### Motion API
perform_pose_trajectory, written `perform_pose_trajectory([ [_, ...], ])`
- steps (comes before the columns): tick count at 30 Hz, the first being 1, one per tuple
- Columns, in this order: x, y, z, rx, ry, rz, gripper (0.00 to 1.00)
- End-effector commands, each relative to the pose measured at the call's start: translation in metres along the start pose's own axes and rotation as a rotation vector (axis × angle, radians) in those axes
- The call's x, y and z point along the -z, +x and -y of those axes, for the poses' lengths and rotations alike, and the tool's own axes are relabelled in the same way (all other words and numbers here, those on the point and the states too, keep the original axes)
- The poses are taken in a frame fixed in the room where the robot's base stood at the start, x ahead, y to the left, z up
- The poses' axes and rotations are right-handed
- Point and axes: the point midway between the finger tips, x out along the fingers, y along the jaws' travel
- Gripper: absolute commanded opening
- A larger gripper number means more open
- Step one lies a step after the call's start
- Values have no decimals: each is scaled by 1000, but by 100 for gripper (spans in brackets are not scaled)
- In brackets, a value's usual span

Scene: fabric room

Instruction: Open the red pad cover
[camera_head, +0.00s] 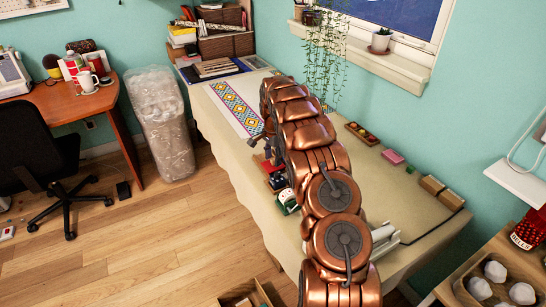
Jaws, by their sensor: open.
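A small pinkish-red block (393,157) lies flat on the cloth-covered table, to the right of my copper arm; it may be the red pad, and its cover looks closed, but it is too small to be sure. Another small red and dark item (276,181) shows at the left edge of my arm, partly hidden by it. My arm reaches up the middle of the view and covers much of the table.
The table (415,195) has bare cloth right of my arm. A wooden tray (362,133) with coloured pieces and tan blocks (432,186) lie near the wall. A patterned runner (236,106) lies further back.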

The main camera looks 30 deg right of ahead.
Motion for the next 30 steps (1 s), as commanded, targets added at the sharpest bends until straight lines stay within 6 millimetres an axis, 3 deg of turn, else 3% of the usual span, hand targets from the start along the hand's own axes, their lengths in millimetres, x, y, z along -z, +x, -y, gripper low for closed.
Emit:
perform_pose_trajectory([
  [2, 0, 0, 0, 0, 0, 0, 45],
  [15, 0, 0, 0, 0, 0, 0, 0],
  [30, 0, 0, 1, 1, 0, 0, 0],
])
